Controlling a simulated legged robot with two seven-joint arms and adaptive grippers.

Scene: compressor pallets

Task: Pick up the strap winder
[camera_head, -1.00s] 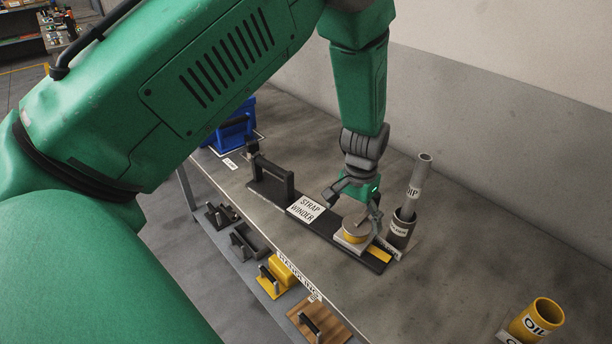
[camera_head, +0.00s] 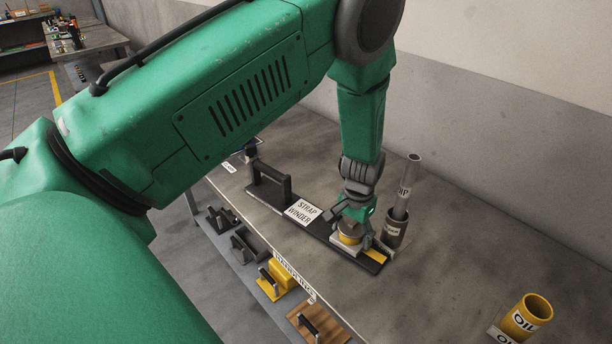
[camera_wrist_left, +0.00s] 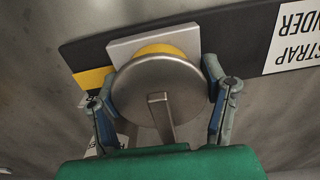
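The strap winder is a round grey metal disc with a yellow hub (camera_head: 348,239) on a pale square plate. It sits on the right part of a long black board (camera_head: 317,226) labelled STRAP WINDER. In the left wrist view the disc (camera_wrist_left: 160,88) fills the middle, with a short metal bar across its near side. My left gripper (camera_head: 350,216) is down at the disc. Its fingers (camera_wrist_left: 163,105) are spread wide, one on each side of the rim; whether they press on it is not clear. My right gripper is not in view.
A grey cup (camera_head: 395,236) with a pipe in it stands close right of my left gripper. A black handle (camera_head: 270,185) rises from the board's left part. A yellow OIL cup (camera_head: 527,318) stands at lower right. Handled blocks (camera_head: 284,272) line a lower shelf. The table's right middle is clear.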

